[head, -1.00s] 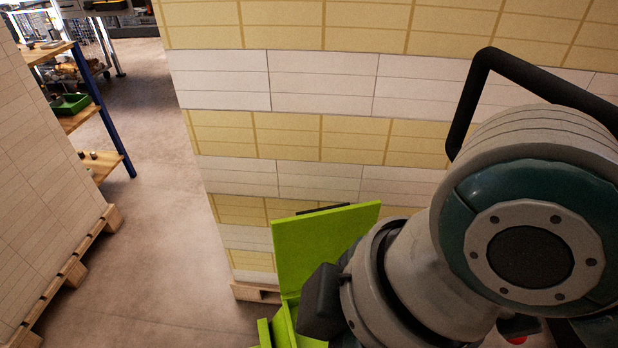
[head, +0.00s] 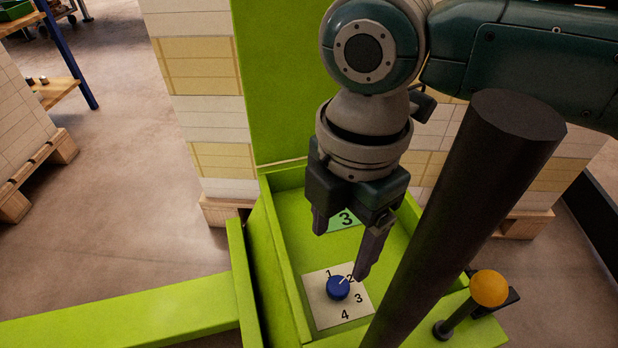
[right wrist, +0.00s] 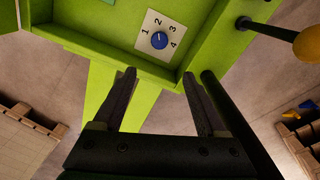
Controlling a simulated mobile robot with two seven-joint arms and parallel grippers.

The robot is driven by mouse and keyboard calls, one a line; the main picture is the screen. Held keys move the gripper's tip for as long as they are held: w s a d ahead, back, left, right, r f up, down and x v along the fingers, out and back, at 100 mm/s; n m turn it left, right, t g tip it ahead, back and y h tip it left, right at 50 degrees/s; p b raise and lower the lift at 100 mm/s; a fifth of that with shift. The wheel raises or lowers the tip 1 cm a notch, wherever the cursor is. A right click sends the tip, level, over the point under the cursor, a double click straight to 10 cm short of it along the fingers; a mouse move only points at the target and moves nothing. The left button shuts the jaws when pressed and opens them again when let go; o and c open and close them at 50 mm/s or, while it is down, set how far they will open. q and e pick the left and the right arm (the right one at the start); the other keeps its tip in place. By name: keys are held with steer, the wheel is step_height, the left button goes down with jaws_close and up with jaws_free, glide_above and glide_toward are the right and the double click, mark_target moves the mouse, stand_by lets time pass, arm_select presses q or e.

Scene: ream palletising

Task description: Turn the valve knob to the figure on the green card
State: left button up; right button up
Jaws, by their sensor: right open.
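The valve knob (head: 338,288) is blue, on a white plate (head: 318,305) with the figures 1 to 4. Its white pointer appears aimed at the 2. The knob also shows in the right wrist view (right wrist: 159,40). The green card (head: 345,220) shows a 3 and is partly hidden behind my right gripper (head: 341,253). That gripper is open and empty, its fingers pointing down above the plate, apart from the knob. In the right wrist view its fingertips (right wrist: 159,75) show short of the knob. My left gripper is not in view.
The plate lies in a lime-green tray with raised walls (head: 283,265) and a tall back panel (head: 275,90). A lever with an orange ball (head: 488,288) stands at right. A thick dark bar crosses in front.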

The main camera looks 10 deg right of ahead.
mark_target(339, 284)
steer(key=f+b, duration=0.2)
steer(key=f, duration=0.2)
steer(key=f+b, duration=0.3)
steer(key=f, duration=0.1)
steer(key=w+d+f+b, duration=0.1)
steer(key=f+b, duration=0.1)
steer(key=f, duration=0.2)
steer(key=shift+d+f, duration=0.1)
steer(key=shift+f, duration=0.25)
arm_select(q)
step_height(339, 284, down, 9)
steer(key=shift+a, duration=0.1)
arm_select(e)
jaws_close()
